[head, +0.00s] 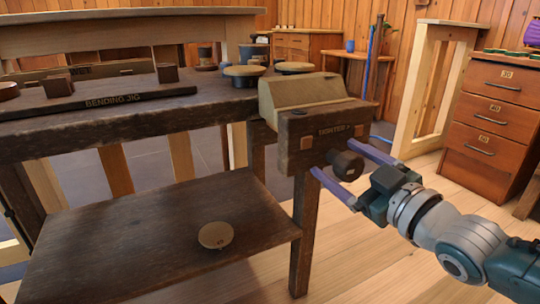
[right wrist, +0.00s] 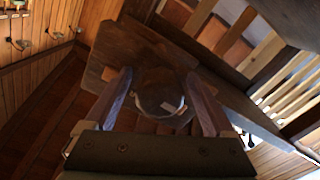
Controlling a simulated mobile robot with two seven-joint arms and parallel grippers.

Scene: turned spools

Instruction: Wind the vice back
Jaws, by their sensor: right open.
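The vice (head: 318,115) is fixed to the right end of the dark workbench, with a tan block on top and a wooden front face marked "TIGHTEN" with an arrow. Its dark round knob (head: 346,165) sticks out from the front face. My right gripper (head: 341,157) is open, with its purple fingers on either side of the knob. In the right wrist view the knob (right wrist: 160,92) sits between the two fingers (right wrist: 161,88), and I cannot tell if they touch it. My left gripper is not in view.
A bending jig (head: 110,101) lies on the bench top (head: 60,140). A round tan disc (head: 216,235) rests on the lower shelf (head: 100,245). A drawer cabinet (head: 495,115) stands at the right. The wooden floor between cabinet and bench is clear apart from my right arm.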

